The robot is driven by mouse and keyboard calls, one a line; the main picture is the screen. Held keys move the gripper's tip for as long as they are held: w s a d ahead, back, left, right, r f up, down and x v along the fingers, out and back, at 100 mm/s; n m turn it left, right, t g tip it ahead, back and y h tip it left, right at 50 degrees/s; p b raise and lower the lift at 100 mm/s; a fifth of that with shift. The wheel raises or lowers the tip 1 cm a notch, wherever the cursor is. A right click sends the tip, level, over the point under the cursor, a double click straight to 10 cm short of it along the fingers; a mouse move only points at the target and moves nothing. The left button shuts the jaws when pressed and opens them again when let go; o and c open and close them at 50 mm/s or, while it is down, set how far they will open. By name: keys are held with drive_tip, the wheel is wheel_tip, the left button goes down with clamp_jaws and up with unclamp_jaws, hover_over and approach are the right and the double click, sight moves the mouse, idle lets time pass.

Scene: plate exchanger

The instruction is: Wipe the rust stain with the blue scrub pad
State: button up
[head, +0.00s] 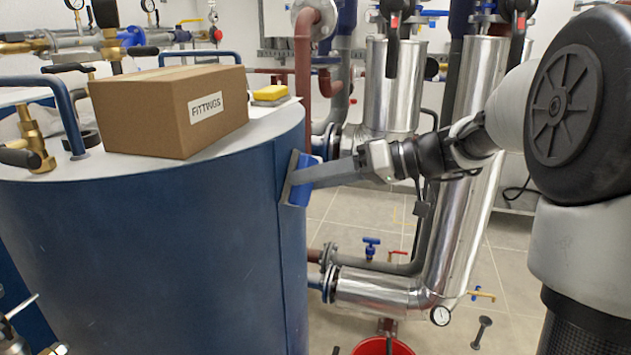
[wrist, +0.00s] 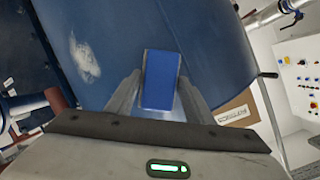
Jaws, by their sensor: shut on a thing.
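The blue scrub pad (head: 301,186) is between the fingers of my gripper (head: 316,174), at the right side of the big blue tank (head: 150,240), just below its rim. In the wrist view the pad (wrist: 160,80) stands upright between the two grey fingers (wrist: 160,95), in front of the tank wall (wrist: 205,35). I cannot tell whether the pad touches the wall. A pale, mottled patch (wrist: 85,58), seemingly the rust stain, is on the tank wall to the left of the pad, apart from it. The head view does not show this patch.
A cardboard box (head: 165,108) marked FITTINGS and a yellow sponge (head: 270,93) are on the tank top. Silver pipes (head: 465,230) stand close behind and below my arm. A red bucket (head: 384,346) is on the floor. Red-brown pipework (wrist: 58,98) lies left in the wrist view.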

drive_tip(key=shift+s+a, duration=0.65)
drive_tip(key=shift+s, duration=0.4)
drive_tip(key=shift+s+a, duration=0.6)
drive_tip(key=shift+s, duration=0.45)
drive_tip(key=shift+s+a, duration=0.65)
drive_tip(key=shift+s, duration=0.4)
drive_tip(key=s+d, duration=0.3)
drive_tip(key=d, duration=0.2)
drive_tip(key=shift+d, duration=0.2)
drive_tip(key=shift+s+d, duration=0.35)
drive_tip(key=shift+d, duration=0.3)
drive_tip(key=shift+s+d, duration=0.35)
drive_tip(key=shift+d, duration=0.3)
